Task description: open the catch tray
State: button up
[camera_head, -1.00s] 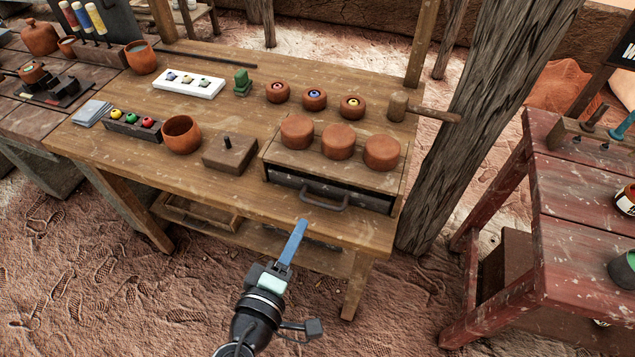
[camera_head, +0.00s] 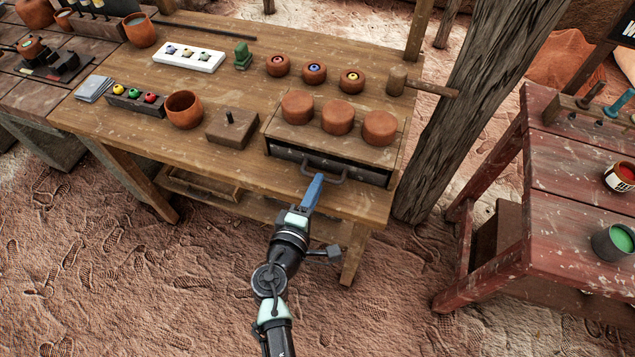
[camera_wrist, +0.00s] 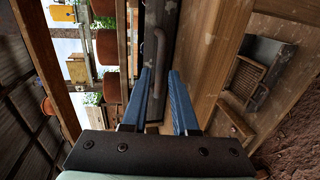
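The catch tray (camera_head: 350,170) is a dark drawer in the low wooden box at the table's front edge. It looks shut, its front close to flush with the box. Its dark bar handle (camera_head: 325,172) sticks out towards me; in the wrist view the handle (camera_wrist: 159,45) lies ahead, roughly in line with the gap between my fingertips. My gripper (camera_head: 318,178) has blue fingers and is just in front of the handle, partly covering it. In the wrist view my gripper (camera_wrist: 160,72) is open with its fingers apart. Whether the fingers touch the handle is unclear.
Several clay pieces stand on and behind the box (camera_head: 285,130). A mallet (camera_head: 398,80), a wooden block (camera_head: 232,130) and a clay cup (camera_head: 184,110) are also on the table. A wooden post (camera_head: 465,120) rises at the right. The ground before the table is clear.

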jog(key=shift+w+d+f, duration=0.15)
jog(key=shift+w+d, duration=0.1)
jog(key=shift+w, duration=0.4)
grip_shut()
dwell(1.0)
